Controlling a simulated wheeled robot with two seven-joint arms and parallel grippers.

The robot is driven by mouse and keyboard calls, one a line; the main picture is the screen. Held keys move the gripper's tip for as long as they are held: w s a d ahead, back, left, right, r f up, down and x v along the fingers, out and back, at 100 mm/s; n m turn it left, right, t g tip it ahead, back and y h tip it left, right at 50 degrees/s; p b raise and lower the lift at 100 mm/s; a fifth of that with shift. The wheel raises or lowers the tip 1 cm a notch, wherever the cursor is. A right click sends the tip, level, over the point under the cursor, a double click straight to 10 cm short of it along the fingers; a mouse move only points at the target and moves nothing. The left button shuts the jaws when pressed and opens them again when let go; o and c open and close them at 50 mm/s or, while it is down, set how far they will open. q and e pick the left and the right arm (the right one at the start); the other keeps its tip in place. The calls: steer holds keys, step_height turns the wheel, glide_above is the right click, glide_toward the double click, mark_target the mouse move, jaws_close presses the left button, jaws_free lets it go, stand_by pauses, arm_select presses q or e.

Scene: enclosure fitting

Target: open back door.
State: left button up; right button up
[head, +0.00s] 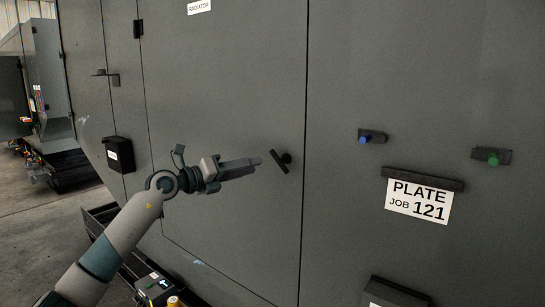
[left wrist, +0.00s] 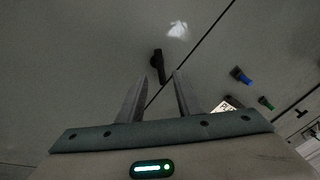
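The back of the grey enclosure fills most of the head view. Its large door panel (head: 215,90) carries a RADIATOR label at the top and a dark turning handle (head: 279,161) near its right edge. My left gripper (head: 258,162) points right at the handle, with its tips just short of it. In the left wrist view the handle (left wrist: 158,66) stands upright, beyond and roughly between the two fingers (left wrist: 156,78), which are apart and empty. The door looks shut, flush with the panel beside it. My right gripper is out of view.
Right of the door seam are a blue knob (head: 364,139), a green knob (head: 493,159) and a ledge with a PLATE JOB 121 sign (head: 418,200). A dark box (head: 395,292) juts out low down. Open floor (head: 45,225) lies at left.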

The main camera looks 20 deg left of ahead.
mark_target(276, 160)
arm_select(q)
steer(key=p+x, duration=0.2)
steer(key=x, duration=0.6)
steer(key=shift+r, duration=0.1)
steer(key=shift+w+d, duration=0.15)
steer(key=shift+w, duration=0.1)
jaws_close()
